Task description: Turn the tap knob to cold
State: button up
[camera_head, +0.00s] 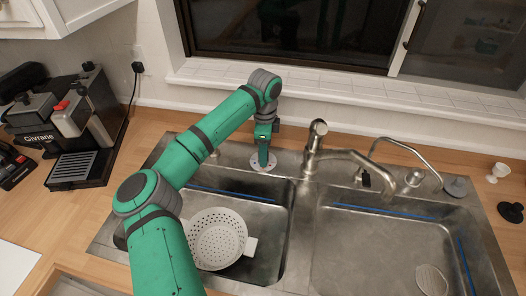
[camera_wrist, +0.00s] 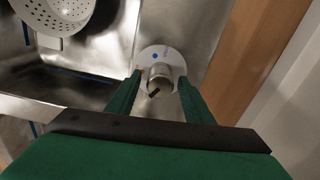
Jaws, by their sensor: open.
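The tap knob (camera_wrist: 160,76) is a short metal cylinder with a small dark bar on it. It stands on a round white plate (camera_wrist: 147,55) with a blue dot. In the wrist view my gripper (camera_wrist: 161,80) is open, with one green finger on each side of the knob; whether either touches it I cannot tell. In the head view my gripper (camera_head: 263,153) points down at the white plate (camera_head: 255,167) on the sink's back rim, and hides the knob. The metal tap (camera_head: 318,135) stands to the right of my gripper.
A double steel sink (camera_head: 380,240) is set in the wooden counter. A white colander (camera_head: 217,238) sits in the left basin. A coffee machine (camera_head: 78,120) stands at left. A window sill (camera_head: 350,90) runs behind. A thin curved spout (camera_head: 415,150) is at right.

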jog(key=shift+a, duration=0.1)
jog(key=c, duration=1)
jog(key=shift+s, duration=0.1)
jog(key=shift+c, duration=0.2)
jog(key=shift+m, duration=0.3)
jog(key=m, duration=0.3)
jog(key=shift+a+m, duration=0.15)
jog(key=shift+m, duration=0.25)
jog(key=m, duration=0.5)
jog(key=shift+m, duration=0.3)
jog(key=m, duration=0.7)
jog(key=shift+a+r, duration=0.1)
jog(key=m, duration=0.6)
jog(key=shift+m, duration=0.3)
